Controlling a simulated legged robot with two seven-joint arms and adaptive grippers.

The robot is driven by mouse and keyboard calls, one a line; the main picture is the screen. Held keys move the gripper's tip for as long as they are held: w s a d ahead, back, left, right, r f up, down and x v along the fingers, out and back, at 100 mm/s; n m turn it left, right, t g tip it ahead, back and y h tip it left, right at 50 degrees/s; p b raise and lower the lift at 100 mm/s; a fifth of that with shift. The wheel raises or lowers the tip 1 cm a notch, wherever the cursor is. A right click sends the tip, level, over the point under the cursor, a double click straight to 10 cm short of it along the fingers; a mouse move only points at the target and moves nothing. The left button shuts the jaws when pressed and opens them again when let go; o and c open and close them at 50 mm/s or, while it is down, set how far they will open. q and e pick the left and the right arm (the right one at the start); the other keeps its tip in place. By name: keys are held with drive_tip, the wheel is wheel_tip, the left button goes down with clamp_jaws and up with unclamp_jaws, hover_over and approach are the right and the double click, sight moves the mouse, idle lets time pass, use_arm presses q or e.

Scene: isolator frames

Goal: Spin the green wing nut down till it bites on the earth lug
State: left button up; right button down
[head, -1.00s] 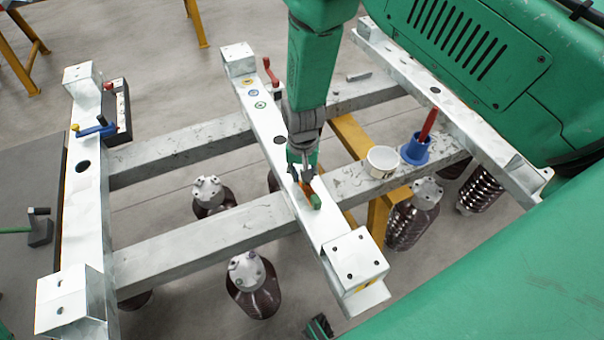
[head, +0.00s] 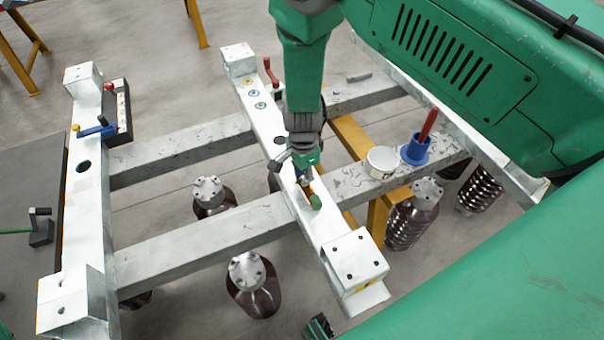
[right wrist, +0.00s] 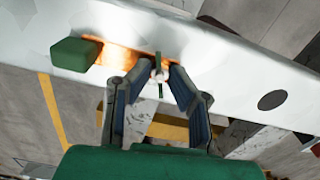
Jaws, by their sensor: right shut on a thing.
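My right gripper (head: 305,182) comes down from above onto the white crossbeam (head: 330,228). In the right wrist view its two fingers (right wrist: 160,82) are closed around the small green wing nut (right wrist: 160,62), which sits on a pale stud with its wings pointing up and down the picture. The orange-copper earth lug (right wrist: 118,52) lies on the beam under it, with a green block (right wrist: 75,53) at its outer end; this block also shows in the head view (head: 315,202). In the head view the fingers mostly hide the nut. I cannot tell whether nut and lug touch.
A white cup (head: 382,161) and a blue holder (head: 415,150) with a red-handled tool (head: 428,126) stand on the grey rail to the right. A red crank-shaped handle (head: 270,72) rises farther up the crossbeam. Brown ribbed insulators hang below the frame.

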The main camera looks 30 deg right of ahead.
drive_tip(key=m, duration=0.4)
drive_tip(key=w+m, duration=0.1)
drive_tip(key=m, duration=0.1)
drive_tip(key=shift+r+m, duration=0.2)
drive_tip(key=shift+m, duration=0.1)
drive_tip(key=m, duration=0.6)
drive_tip(key=shift+s+p, duration=0.1)
drive_tip(key=shift+p, duration=0.25)
drive_tip(key=m, duration=0.6)
drive_tip(key=shift+m, duration=0.3)
drive_tip(key=m, duration=0.4)
drive_tip(key=shift+s+f, duration=0.1)
drive_tip(key=shift+m+p, duration=0.3)
drive_tip(key=shift+m, duration=0.2)
drive_tip(key=shift+s, duration=0.15)
drive_tip(key=c, duration=0.9)
unclamp_jaws()
drive_tip(key=shift+a+f, duration=0.1)
drive_tip(key=shift+o, duration=0.2)
